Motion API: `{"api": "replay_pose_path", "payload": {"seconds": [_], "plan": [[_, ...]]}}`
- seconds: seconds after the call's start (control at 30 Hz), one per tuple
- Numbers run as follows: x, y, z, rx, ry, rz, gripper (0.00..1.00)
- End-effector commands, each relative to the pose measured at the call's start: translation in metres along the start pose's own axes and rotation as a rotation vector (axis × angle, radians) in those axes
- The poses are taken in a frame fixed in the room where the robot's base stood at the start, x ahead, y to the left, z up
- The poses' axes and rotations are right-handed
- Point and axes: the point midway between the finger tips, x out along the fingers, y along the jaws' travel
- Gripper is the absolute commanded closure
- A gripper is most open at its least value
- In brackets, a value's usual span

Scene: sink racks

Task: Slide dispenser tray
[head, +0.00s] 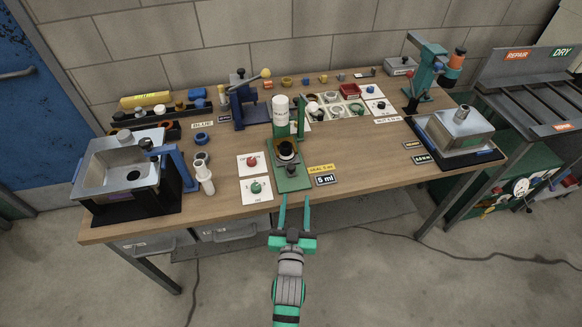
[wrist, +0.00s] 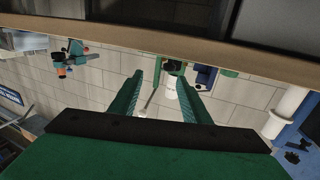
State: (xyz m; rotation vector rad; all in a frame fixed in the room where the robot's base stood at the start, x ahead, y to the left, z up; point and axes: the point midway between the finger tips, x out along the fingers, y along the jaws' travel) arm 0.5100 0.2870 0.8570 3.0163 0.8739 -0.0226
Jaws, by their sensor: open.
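The dispenser (head: 281,117) stands upright on the workbench, a green stand with a white bottle. Its green tray (head: 294,184) extends toward the bench's front edge and carries a dark round part and a small grey block. My gripper (head: 294,204) is open and empty, its two teal fingers pointing at the tray's front end. In the head view the fingertips are just in front of it; I cannot tell whether they touch. The wrist view looks upside down. There, my gripper (wrist: 160,78) has its fingers apart, with the white bottle (wrist: 171,92) showing between them.
A "5 ml" label (head: 325,180) lies right of the tray. Cards with a red and a green knob (head: 256,187) lie left. A sink unit (head: 128,172) stands at the bench's left, a metal box (head: 455,128) at its right. The floor in front is mostly clear.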

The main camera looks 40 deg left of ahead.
Motion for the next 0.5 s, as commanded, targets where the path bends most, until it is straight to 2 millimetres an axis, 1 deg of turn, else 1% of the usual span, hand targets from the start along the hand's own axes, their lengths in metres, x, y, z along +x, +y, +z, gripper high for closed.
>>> {"api": "replay_pose_path", "payload": {"seconds": [0.03,0.17,0.37,0.5], "plan": [[0.011,-0.008,-0.006,-0.001,0.008,-0.016,0.57],[0.024,-0.019,-0.012,-0.002,0.013,-0.036,0.57],[0.04,-0.021,-0.013,-0.004,0.015,-0.04,0.57],[0.062,-0.022,-0.015,-0.004,0.017,-0.04,0.57]]}}
